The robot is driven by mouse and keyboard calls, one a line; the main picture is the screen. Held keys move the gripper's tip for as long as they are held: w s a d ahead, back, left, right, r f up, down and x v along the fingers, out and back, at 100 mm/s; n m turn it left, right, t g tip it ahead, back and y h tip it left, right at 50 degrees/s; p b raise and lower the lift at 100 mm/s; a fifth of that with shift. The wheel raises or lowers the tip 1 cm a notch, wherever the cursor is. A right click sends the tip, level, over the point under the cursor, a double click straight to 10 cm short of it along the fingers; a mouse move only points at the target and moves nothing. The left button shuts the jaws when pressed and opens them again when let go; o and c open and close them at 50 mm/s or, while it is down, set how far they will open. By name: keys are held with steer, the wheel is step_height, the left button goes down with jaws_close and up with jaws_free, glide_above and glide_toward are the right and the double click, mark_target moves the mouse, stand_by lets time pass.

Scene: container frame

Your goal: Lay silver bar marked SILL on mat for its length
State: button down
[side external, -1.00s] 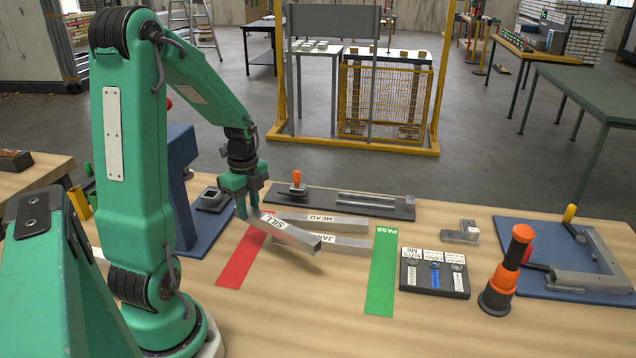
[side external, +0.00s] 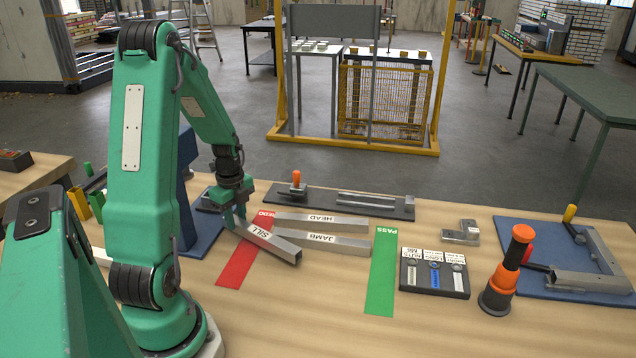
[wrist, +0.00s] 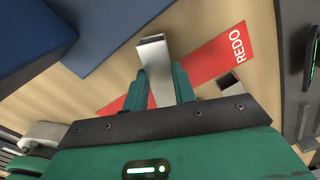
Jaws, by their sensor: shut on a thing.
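The silver bar marked SILL (side external: 275,244) is held at its left end by my gripper (side external: 236,221). In the side external view it slants down to the right, above or on the red mat marked REDO (side external: 237,264); I cannot tell if it touches. In the wrist view the bar's square end (wrist: 152,50) sticks out between my gripper's fingers (wrist: 160,88), with the red mat (wrist: 205,57) behind it. A green mat marked PASS (side external: 381,285) lies to the right. Silver bars marked HEAD (side external: 345,223) and JAMB (side external: 345,245) lie between the mats.
A dark fixture board (side external: 390,206) lies behind the bars. A dark tray of labelled parts (side external: 434,275) and an orange-black tool (side external: 511,265) stand right of the green mat. A blue board with a metal frame (side external: 590,278) is farther right. The front table is clear.

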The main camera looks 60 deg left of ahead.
steer(key=shift+f, duration=0.7)
steer(key=shift+f, duration=0.1)
steer(key=c, duration=1.1)
jaws_free()
steer(key=shift+c, duration=0.2)
step_height(320, 180, up, 12)
steer(key=shift+r, duration=0.2)
